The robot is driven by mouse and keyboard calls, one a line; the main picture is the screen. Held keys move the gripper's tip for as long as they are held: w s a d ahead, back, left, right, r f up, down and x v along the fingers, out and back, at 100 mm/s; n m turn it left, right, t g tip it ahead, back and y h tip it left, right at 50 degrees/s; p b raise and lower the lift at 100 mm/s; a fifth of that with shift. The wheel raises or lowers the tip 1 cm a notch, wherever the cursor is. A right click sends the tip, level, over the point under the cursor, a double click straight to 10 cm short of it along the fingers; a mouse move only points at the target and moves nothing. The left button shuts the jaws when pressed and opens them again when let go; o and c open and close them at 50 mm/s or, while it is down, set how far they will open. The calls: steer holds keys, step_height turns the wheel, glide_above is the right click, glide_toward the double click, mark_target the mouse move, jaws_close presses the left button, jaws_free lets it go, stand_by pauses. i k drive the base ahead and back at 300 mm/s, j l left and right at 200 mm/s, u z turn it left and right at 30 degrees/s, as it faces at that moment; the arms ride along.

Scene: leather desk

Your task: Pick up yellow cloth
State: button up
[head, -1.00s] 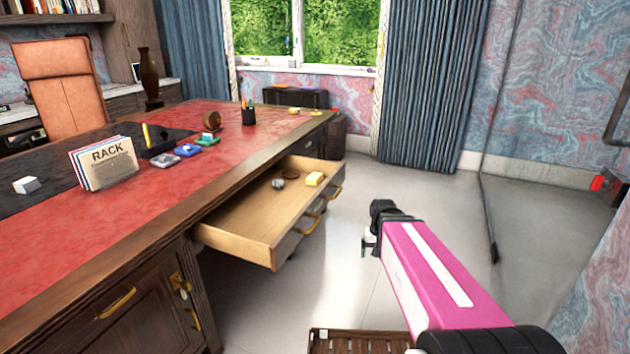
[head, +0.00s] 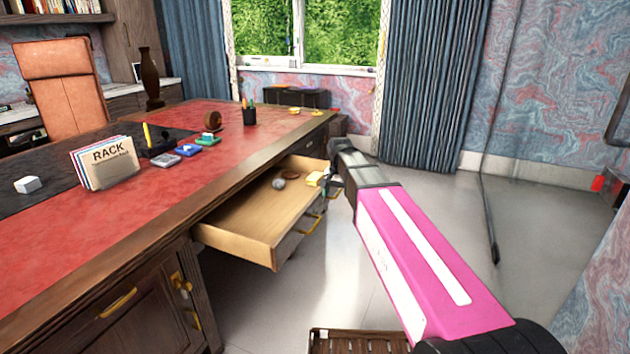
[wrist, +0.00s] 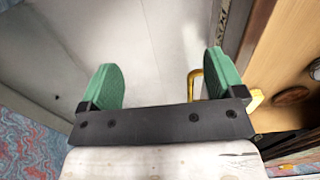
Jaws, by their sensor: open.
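The yellow cloth (head: 314,179) is a small folded block lying in the open wooden drawer (head: 240,226), near its right end. My gripper (head: 328,182) is close to the cloth in the head view, at the drawer's right side. In the wrist view my gripper (wrist: 160,88) is open, with two green fingers apart and nothing between them. Part of the yellow cloth (wrist: 254,100) shows just right of the right finger, partly hidden by it. Whether the gripper touches the cloth cannot be told.
A grey round object (head: 279,183) and a brown round object (head: 290,172) lie in the drawer beside the cloth. A brass handle (wrist: 194,82) on the drawer front is near my right finger. The red desk top (head: 150,200) is above; open floor (head: 400,220) lies right.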

mark_target(315, 178)
steer(key=i+j, duration=0.2)
steer(key=i, duration=0.3)
steer(key=i+j, duration=0.2)
steer(key=i, duration=0.25)
